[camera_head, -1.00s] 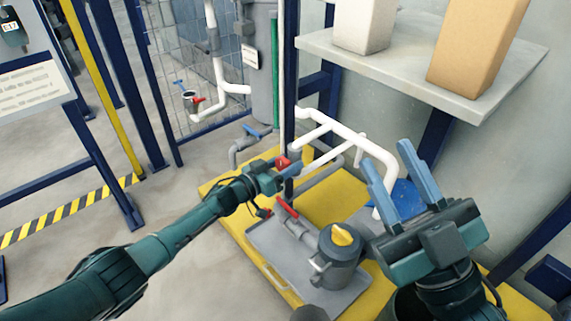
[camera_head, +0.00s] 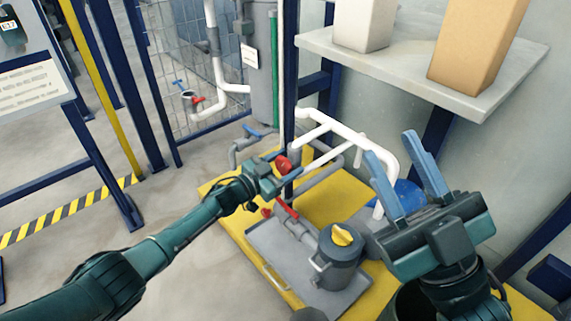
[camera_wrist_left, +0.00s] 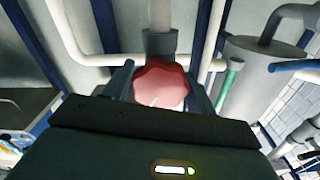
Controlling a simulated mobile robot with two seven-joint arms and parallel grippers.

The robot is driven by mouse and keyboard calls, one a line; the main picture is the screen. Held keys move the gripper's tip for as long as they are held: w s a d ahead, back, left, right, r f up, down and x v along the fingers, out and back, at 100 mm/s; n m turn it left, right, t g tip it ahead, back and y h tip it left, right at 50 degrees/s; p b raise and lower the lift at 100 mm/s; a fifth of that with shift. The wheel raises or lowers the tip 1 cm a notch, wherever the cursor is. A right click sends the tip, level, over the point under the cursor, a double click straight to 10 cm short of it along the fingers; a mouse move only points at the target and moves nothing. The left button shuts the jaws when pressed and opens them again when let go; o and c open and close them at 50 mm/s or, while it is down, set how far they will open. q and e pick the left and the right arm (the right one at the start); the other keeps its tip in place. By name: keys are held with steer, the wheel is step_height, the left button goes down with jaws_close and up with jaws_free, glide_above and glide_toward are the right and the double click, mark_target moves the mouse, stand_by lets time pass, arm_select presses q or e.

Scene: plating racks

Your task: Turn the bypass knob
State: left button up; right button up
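A round red lobed knob (camera_wrist_left: 161,84) sits at the end of a grey fitting on a pipe in the left wrist view. In the head view the red knob (camera_head: 283,164) is partly hidden by my left gripper (camera_head: 281,165). My left gripper's two fingers stand apart, one on each side of the knob. Small gaps seem to show beside it, and firm contact is not visible. My right gripper (camera_head: 405,178) is open and empty, its blue fingers pointing up at the right. I cannot tell from any label which knob is the bypass.
A grey canister with a yellow knob (camera_head: 342,235) and a red-handled valve (camera_head: 287,208) stand on a grey tray over the yellow base (camera_head: 330,198). White pipes (camera_head: 350,136) run behind. A shelf (camera_head: 470,88) with boxes is at upper right. The floor at left is clear.

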arm_select(q)
steer(key=o, duration=0.3)
steer(key=shift+s+a, duration=0.15)
steer(key=p+v, duration=0.6)
steer(key=v, duration=0.6)
steer(key=shift+s+a, duration=0.25)
arm_select(e)
step_height(320, 180, down, 7)
steer(key=m+g+h, duration=0.1)
steer(key=m+h, duration=0.5)
steer(key=shift+s+a+m+g+h, duration=0.3)
steer(key=shift+s+a, duration=0.05)
steer(key=shift+s, duration=0.05)
